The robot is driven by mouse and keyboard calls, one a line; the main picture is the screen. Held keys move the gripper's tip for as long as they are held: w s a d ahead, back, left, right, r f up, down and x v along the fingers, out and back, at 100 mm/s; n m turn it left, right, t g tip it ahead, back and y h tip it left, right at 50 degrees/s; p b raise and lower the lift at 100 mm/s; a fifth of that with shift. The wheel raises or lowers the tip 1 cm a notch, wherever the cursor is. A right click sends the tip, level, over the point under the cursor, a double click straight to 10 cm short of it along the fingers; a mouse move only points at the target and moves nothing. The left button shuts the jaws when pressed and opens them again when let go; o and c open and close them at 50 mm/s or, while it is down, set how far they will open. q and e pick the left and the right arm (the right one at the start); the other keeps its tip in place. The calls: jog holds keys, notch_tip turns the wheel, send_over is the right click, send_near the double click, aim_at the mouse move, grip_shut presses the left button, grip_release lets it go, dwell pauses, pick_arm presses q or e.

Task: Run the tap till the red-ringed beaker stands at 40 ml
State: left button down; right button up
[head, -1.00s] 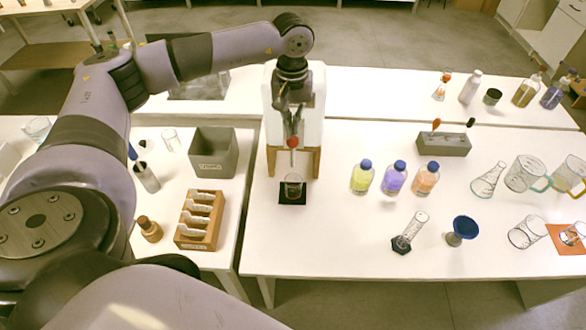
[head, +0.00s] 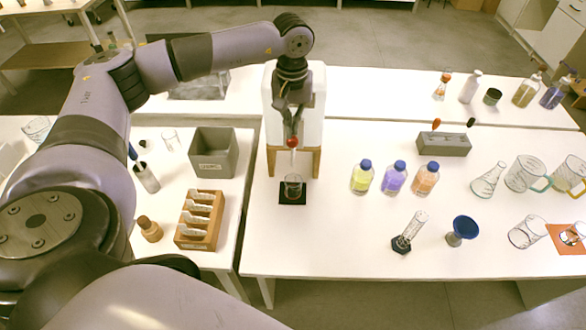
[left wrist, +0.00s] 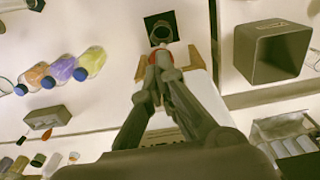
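A white dispenser tank (head: 314,107) on a wooden stand carries a tap with a red handle (head: 292,142). The glass beaker (head: 293,187) stands upright on a black mat (head: 293,201) below the tap; it also shows in the left wrist view (left wrist: 161,34). Its ring colour and liquid level are too small to read. My left gripper (head: 291,129) reaches down in front of the tank, its fingers closed about the red handle; in the left wrist view the fingertips (left wrist: 159,70) meet there, partly hiding it. My right gripper is not in view.
Yellow, purple and orange bottles (head: 395,179) stand right of the tap. A graduated cylinder (head: 410,232) and blue funnel (head: 462,230) stand nearer the front. A grey bin (head: 213,153) and wooden slide rack (head: 199,220) stand left, across a table gap.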

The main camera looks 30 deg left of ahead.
aim_at(292, 140)
pick_arm(q)
jog(key=shift+f+b, duration=2.7)
jog(key=shift+f, duration=0.6)
jog(key=shift+r+p, duration=0.3)
jog(key=shift+r, duration=0.35)
dwell(2.1)
notch_tip(292, 140, up, 7)
jog(key=p, duration=0.4)
jog(key=shift+r, duration=0.2)
jog(key=shift+f, duration=0.1)
